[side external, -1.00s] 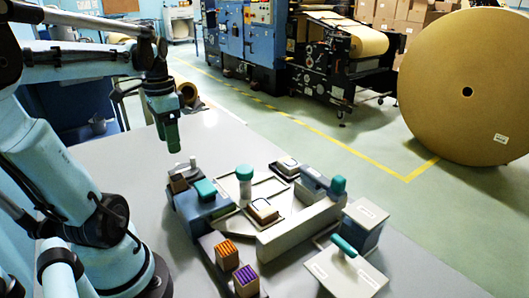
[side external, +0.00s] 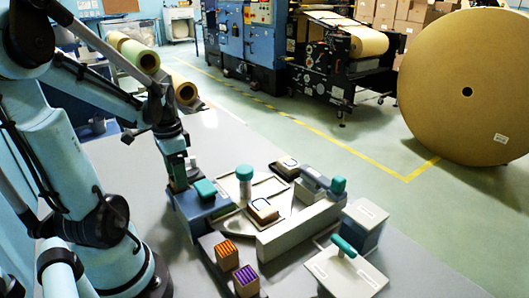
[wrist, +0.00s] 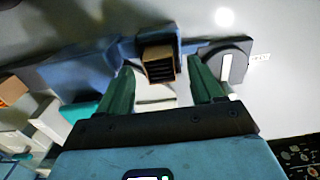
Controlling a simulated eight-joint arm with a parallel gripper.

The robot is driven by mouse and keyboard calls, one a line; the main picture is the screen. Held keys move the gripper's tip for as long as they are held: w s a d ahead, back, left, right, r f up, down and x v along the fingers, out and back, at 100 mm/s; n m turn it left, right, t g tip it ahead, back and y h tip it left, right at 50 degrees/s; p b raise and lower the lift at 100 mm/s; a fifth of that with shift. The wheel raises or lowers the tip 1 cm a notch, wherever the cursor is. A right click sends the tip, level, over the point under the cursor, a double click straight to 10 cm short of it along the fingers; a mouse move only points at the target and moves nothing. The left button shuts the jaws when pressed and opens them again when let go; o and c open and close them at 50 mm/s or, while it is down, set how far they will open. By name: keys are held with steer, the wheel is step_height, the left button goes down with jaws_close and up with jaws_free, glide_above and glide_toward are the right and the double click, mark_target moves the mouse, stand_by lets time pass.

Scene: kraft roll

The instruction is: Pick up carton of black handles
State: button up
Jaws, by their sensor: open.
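The carton of black handles (wrist: 158,69) is a small brown open box with dark contents. In the wrist view it sits just ahead of and between my fingertips, on a blue-grey block. In the side view my gripper (side external: 178,183) is low at the left end of the fixture and hides the carton. My gripper's two green fingers (wrist: 162,78) are open, one to each side of the carton; I cannot tell whether they touch it.
A carton with orange contents (side external: 227,254) and one with purple contents (side external: 246,281) stand on a dark holder at the front. A teal knob (side external: 205,188) sits close right of my gripper.

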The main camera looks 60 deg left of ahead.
steer(key=shift+f, duration=0.8)
steer(key=shift+c, duration=0.2)
steer(key=c, duration=1.1)
steer(key=shift+r, duration=0.15)
